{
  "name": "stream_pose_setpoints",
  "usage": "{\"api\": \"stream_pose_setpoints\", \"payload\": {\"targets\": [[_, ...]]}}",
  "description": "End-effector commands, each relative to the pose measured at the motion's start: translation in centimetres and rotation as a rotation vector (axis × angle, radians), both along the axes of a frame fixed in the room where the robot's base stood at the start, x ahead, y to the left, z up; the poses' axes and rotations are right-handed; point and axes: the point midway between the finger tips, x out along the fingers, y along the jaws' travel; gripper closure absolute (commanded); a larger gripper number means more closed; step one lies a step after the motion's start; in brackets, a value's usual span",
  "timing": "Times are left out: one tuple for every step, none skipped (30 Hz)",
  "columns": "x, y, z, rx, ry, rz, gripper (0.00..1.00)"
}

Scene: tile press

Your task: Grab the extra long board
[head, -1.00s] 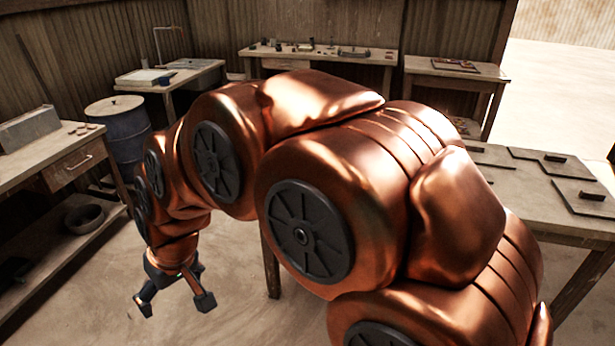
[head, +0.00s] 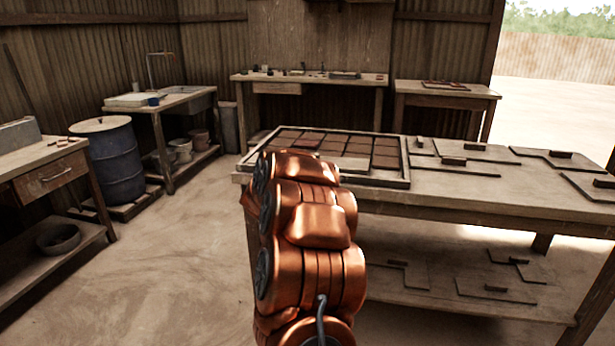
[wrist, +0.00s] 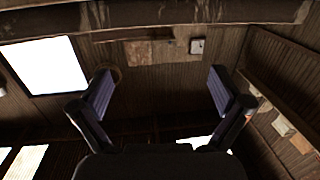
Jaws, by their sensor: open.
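Several flat wooden boards with dark block handles lie on the right part of the long table in the head view. They include a front-left board (head: 480,165), a back board (head: 487,151), a right board (head: 535,153) and a board at the right edge (head: 583,187). More boards lie on the shelf below, among them a front one (head: 475,288). I cannot tell which is the extra long one. My gripper (wrist: 165,88) is open and empty in the wrist view, facing wooden walls. It is hidden in the head view, where my copper arm stands before the table.
A wooden tray (head: 406,160) of brown tiles sits on the table's left end (head: 375,196), partly behind my arm. A blue barrel (head: 116,165) and a drawer bench (head: 50,165) stand left. Other benches line the back wall. The floor at left is clear.

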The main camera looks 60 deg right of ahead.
Motion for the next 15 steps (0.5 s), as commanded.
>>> {"api": "stream_pose_setpoints", "payload": {"targets": [[-1.2,-1.5,-1.0,-0.021,-0.002,-0.043,0.0],[-1.8,-2.2,-1.0,-0.033,-0.005,-0.064,0.0],[-2.4,-2.9,-1.1,-0.046,-0.006,-0.088,0.0],[-2.8,-3.3,-1.1,-0.053,-0.007,-0.101,0.0],[-3.1,-3.6,-1.1,-0.059,-0.007,-0.111,0.0],[-3.3,-3.9,-1.1,-0.063,-0.008,-0.119,0.0],[-3.4,-4.1,-1.1,-0.065,-0.007,-0.123,0.0],[-3.4,-4.3,-1.1,-0.067,-0.008,-0.126,0.0],[-3.3,-4.5,-1.1,-0.067,-0.008,-0.127,0.0],[-3.2,-4.7,-1.1,-0.067,-0.008,-0.126,0.0],[-3.1,-4.9,-1.1,-0.066,-0.007,-0.126,0.0],[-3.0,-5.2,-1.2,-0.065,-0.007,-0.125,0.0],[-2.9,-5.4,-1.2,-0.064,-0.007,-0.124,0.0],[-2.8,-5.6,-1.2,-0.063,-0.006,-0.123,0.0],[-2.7,-5.9,-1.2,-0.063,-0.006,-0.122,0.0]]}}
